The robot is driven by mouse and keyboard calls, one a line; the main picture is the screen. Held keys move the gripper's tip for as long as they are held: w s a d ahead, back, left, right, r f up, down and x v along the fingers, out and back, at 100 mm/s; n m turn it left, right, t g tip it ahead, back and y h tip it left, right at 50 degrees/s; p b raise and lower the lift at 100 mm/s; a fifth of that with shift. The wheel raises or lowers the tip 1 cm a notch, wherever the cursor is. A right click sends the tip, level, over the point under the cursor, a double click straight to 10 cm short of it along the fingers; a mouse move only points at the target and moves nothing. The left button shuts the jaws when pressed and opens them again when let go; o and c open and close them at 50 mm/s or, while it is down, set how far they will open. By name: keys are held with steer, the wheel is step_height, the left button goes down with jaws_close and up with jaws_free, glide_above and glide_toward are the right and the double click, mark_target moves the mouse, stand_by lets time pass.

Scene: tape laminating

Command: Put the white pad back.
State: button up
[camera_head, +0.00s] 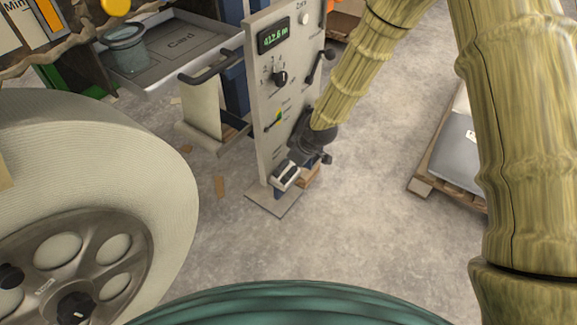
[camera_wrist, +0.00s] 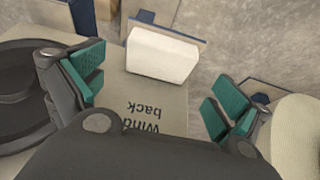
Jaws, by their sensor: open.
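The white pad (camera_wrist: 162,55) is a pale block with rounded edges in the wrist view, at the far end of a grey surface lettered "Wind back" (camera_wrist: 150,112), which reads upside down. It lies ahead of my gripper (camera_wrist: 155,95), between the lines of its two teal-padded fingers, with a clear gap on each side. The fingers are spread and empty. In the head view, my gripper (camera_head: 312,158) is at the lower part of the upright control panel (camera_head: 262,110), and a small white block, seemingly the pad (camera_head: 286,176), shows just below it. What supports the pad is unclear.
The panel carries a green display (camera_head: 273,36), knobs and levers. A large pale roll (camera_head: 150,160) fills the left. A grey tray (camera_head: 185,45) with a cup (camera_head: 127,48) is at upper left. A pallet (camera_head: 424,178) stands right. The floor (camera_head: 350,220) between is mostly clear.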

steer(key=p+v, duration=0.2)
steer(key=v, duration=0.5)
steer(key=shift+r+p, duration=0.3)
steer(key=shift+d, duration=0.1)
steer(key=s+d+f+m+g+h, duration=0.1)
steer(key=s+d+f+m, duration=0.25)
steer(key=s+f, duration=0.35)
steer(key=s+d+f+m, duration=0.2)
steer(key=s+d+f, duration=0.25)
steer(key=s, duration=0.45)
steer(key=s+d+f+m+g+h, duration=0.1)
steer(key=s+d+f+m, duration=0.25)
steer(key=s+f, duration=0.4)
steer(key=s+d+m+h, duration=0.1)
steer(key=s+d+m, duration=0.1)
steer(key=s+d, duration=0.5)
steer(key=s, duration=0.6)
steer(key=shift+d+f+g+h, duration=0.25)
steer(key=shift+f+g+h, duration=0.05)
steer(key=shift+g, duration=0.1)
